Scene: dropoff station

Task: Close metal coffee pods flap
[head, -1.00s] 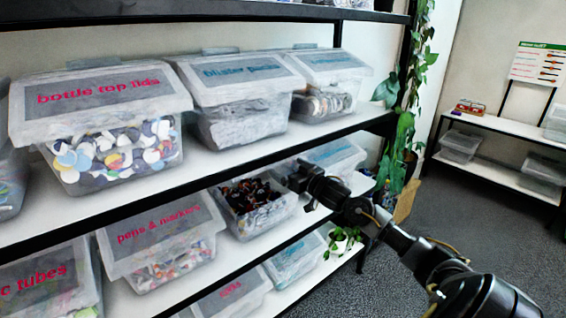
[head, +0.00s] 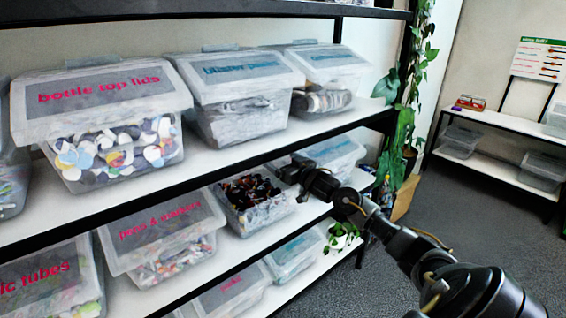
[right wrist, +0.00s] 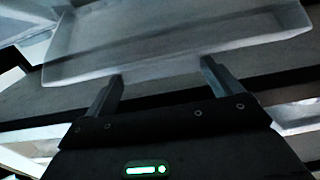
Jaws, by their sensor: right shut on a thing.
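An open clear bin (head: 268,218) of dark and coloured pods sits on the middle shelf; I take it as the metal coffee pods bin. Its top is uncovered in the head view, where its flap cannot be made out clearly. My right gripper (head: 289,170) is at the bin's far right, its fingertips hard to see. In the right wrist view, the fingers of the right gripper (right wrist: 161,84) stand apart at the near edge of a translucent panel (right wrist: 180,42), apparently the flap. The grip itself is unclear there. My left gripper is out of view.
A lidded bin (head: 335,152) stands just right of my right gripper, and the pens & markers bin (head: 160,230) to the left. The upper shelf edge (head: 220,168) runs close above the open bin. Lidded bins line the upper shelf. A plant (head: 400,140) hangs at the right post.

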